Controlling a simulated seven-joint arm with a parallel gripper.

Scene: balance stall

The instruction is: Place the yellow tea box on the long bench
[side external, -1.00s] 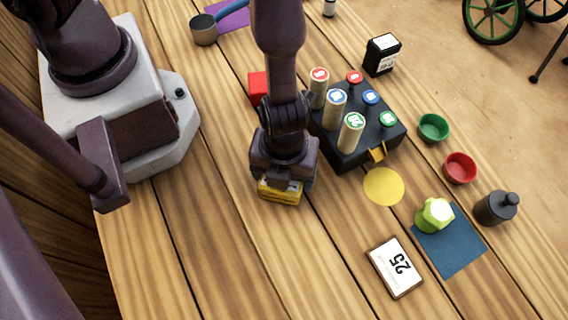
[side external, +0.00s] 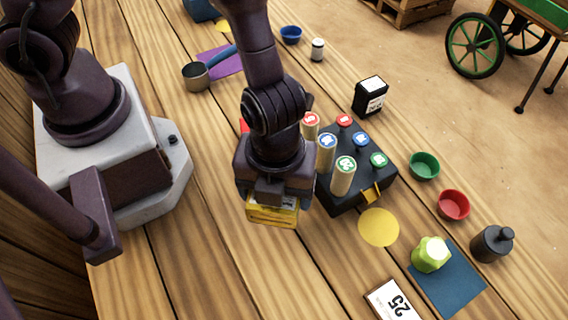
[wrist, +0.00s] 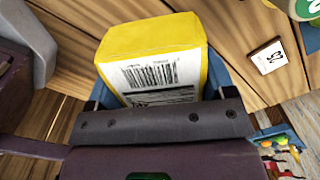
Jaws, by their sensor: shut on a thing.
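The yellow tea box (side external: 272,214) is under my gripper (side external: 272,195) in the side view. My gripper is shut on it. In the wrist view, the yellow tea box (wrist: 150,38) fills the upper middle, with a white barcode label facing the camera and blue finger parts at its sides. The box appears to be a little above the long wooden plank bench (side external: 215,285). The gripper and arm hide part of the box and what lies behind them.
A black block with several capped pegs (side external: 345,205) stands just right of my gripper. Farther right are a yellow disc (side external: 379,228), green cup (side external: 424,166), red cup (side external: 453,205), blue mat (side external: 455,290) and black bottle (side external: 492,244). The planks front-left are clear.

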